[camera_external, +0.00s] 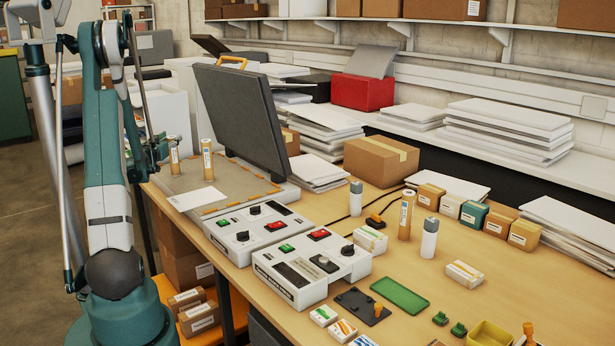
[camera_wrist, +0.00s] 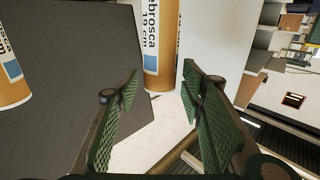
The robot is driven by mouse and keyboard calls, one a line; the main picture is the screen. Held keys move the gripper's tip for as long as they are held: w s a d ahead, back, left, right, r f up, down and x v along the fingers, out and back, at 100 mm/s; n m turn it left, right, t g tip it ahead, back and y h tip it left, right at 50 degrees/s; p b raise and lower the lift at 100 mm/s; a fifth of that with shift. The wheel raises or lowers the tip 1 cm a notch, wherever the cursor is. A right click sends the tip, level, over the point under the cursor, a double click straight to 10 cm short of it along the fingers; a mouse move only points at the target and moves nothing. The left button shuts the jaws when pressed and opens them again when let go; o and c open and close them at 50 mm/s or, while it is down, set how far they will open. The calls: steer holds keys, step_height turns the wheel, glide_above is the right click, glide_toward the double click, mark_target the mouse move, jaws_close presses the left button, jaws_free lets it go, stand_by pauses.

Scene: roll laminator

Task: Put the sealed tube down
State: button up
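Two orange tubes with white printed labels stand upright on the open machine's flat bed: a left one (camera_external: 174,158) and a right one (camera_external: 207,158). A similar tube (camera_external: 406,213) stands on the table at right. In the wrist view, one tube (camera_wrist: 160,48) stands straight ahead, in line with the gap between my fingertips, with its foot visible near a pale surface. Another tube (camera_wrist: 12,72) is cut off at the left edge. My gripper (camera_wrist: 160,72) is open, its green ridged fingers apart; it appears at or just short of the central tube. Which tube is the sealed one is unclear.
The raised dark lid (camera_external: 240,112) stands behind the bed. A white card (camera_external: 197,199) lies at the bed's front edge. Control boxes (camera_external: 311,262), a cardboard box (camera_external: 381,160) and a white-and-grey bottle (camera_external: 429,238) are on the table.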

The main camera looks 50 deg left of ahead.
steer(key=shift+v, duration=3.1)
